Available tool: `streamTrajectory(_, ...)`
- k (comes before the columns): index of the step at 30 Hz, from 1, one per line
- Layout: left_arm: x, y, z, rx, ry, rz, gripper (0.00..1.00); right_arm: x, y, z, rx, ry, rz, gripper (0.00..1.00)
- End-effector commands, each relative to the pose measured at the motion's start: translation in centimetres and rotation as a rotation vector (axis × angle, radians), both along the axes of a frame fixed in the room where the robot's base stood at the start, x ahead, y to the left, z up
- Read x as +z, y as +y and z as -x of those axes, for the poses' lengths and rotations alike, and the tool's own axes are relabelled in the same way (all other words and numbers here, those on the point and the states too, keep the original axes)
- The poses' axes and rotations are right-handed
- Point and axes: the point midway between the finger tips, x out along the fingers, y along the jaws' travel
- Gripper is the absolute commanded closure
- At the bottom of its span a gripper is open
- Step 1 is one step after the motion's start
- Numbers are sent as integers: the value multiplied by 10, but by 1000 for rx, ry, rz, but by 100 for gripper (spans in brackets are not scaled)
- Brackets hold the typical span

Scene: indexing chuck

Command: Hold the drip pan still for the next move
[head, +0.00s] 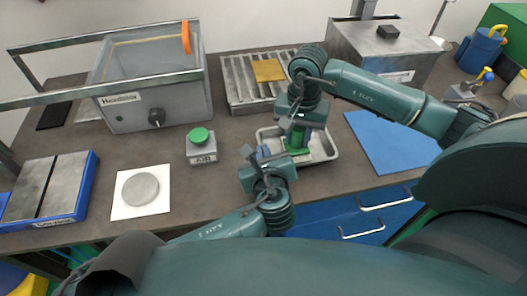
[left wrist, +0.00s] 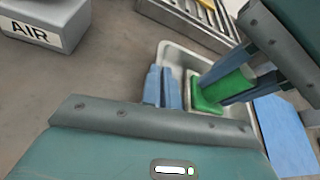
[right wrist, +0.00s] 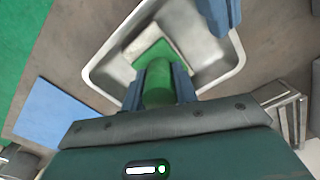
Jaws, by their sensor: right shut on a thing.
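The drip pan (head: 328,150) is a shallow grey metal tray on the bench. It also shows in the left wrist view (left wrist: 172,50) and the right wrist view (right wrist: 104,72). My left gripper (head: 262,153) is at the pan's left side. Its blue fingers (left wrist: 161,86) are close together with nothing visible between them, and they overlap the rim in view. I cannot tell whether they touch it. My right gripper (head: 297,140) is over the pan, shut on the round stem of a green part (right wrist: 158,85) with a square base inside the pan.
A blue mat (head: 385,140) lies right of the pan. A slatted metal tray (head: 243,85) with a yellow block is behind it. A green-topped AIR button box (head: 201,146) and a white pad with a grey disc (head: 141,189) stand to the left. Bare bench lies between them.

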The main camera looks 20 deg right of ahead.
Motion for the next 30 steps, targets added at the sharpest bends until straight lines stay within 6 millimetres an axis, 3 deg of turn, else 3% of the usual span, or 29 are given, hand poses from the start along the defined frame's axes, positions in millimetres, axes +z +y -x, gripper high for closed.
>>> streamTrajectory(6,-1,0,0,-1,1,-1,100,-2,13,-3,2,-1,-1,90)
streamTrajectory(16,0,0,0,-1,1,0,100,-4,14,-2,1,4,0,90)
streamTrajectory(30,0,0,0,0,0,0,100,-4,-13,5,-1,8,5,90)
